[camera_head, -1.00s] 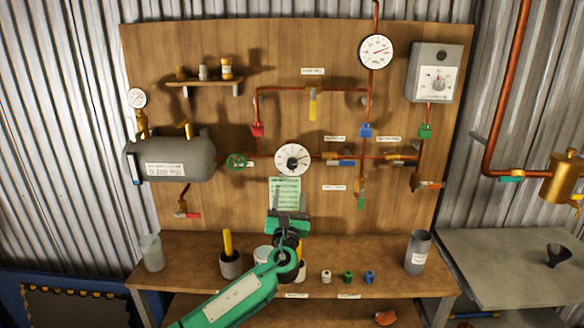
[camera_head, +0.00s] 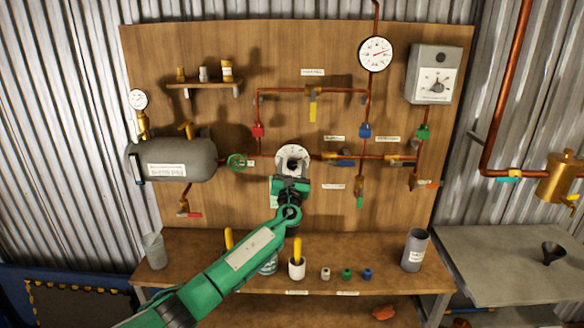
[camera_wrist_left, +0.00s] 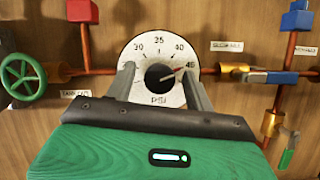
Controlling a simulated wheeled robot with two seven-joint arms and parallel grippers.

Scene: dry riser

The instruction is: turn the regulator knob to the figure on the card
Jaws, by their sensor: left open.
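The regulator's round white dial (camera_head: 293,156) sits mid-board. In the left wrist view its black knob (camera_wrist_left: 159,76) has a red pointer aimed right and slightly up, near a figure that looks like 45. "PSI" is printed at the bottom. My left gripper (camera_head: 291,181) is in front of the dial's lower part. In the left wrist view its open fingers (camera_wrist_left: 158,72) stand on either side of the knob; I cannot tell if they touch it. The green card (camera_head: 274,198) is mostly hidden behind my gripper, and its writing cannot be read. My right gripper is not in view.
A green handwheel (camera_head: 237,161) and grey tank (camera_head: 178,158) are left of the dial. Copper pipes with coloured valve handles (camera_head: 342,162) run to its right. Cups and small knobs stand on the bench (camera_head: 210,283) below.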

